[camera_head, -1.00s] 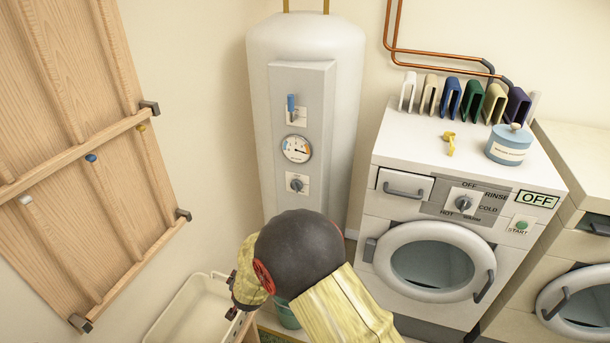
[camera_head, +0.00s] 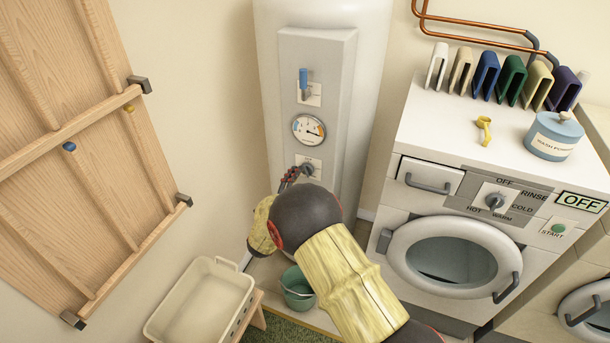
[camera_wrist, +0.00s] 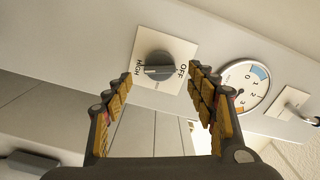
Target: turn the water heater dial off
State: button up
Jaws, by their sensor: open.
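The water heater (camera_head: 265,60) is a tall white tank with a grey front panel. Its dial (camera_wrist: 158,68) is a dark round knob on a white plate marked HIGH and OFF. In the wrist view the dial's pointer line is toward HIGH. The dial (camera_head: 309,168) also shows in the head view, low on the panel and partly covered by my gripper. My gripper (camera_wrist: 160,85) is open and empty, its yellow-padded fingers spread to either side below the dial. In the head view my gripper (camera_head: 293,176) is just in front of the plate; I cannot tell whether it touches.
A gauge (camera_head: 308,129) and a blue-handled lever (camera_head: 303,80) sit above the dial. A washing machine (camera_head: 385,190) with its own dial stands at right. A cream basket (camera_head: 165,322) and green bucket (camera_head: 298,290) are below. A wooden rack (camera_head: 60,60) hangs at left.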

aim_at(305, 173)
jog(key=shift+b+x, duration=0.55)
jog(key=shift+x, duration=1.75)
jog(key=c, duration=0.4)
jog(key=c, duration=0.7)
jog(key=shift+c, duration=0.3)
